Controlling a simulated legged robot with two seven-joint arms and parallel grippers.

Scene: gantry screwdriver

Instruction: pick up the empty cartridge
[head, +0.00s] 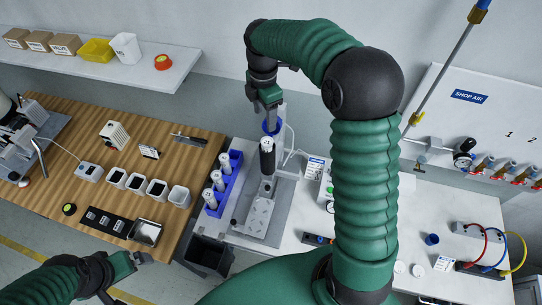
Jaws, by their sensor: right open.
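A dark cylinder with a pale top (267,158) stands upright at the gantry fixture on the white bench. A blue ring-like part (272,128) is just behind its top. Several pale cylinders (217,181) stand in a blue rack (230,180) left of the fixture. I cannot tell which of these is the empty cartridge. My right gripper (267,112) is open, pointing down above the fixture, close over the blue part; its fingertips partly overlap it. My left gripper (143,258) is low at the left, away from the fixture; its jaw state is unclear.
A wooden bench (95,130) with several small white containers (136,181) is at the left. A black bin (207,255) stands below the rack. My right arm hides part of the white bench. An air panel (480,130) with valves is at the right.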

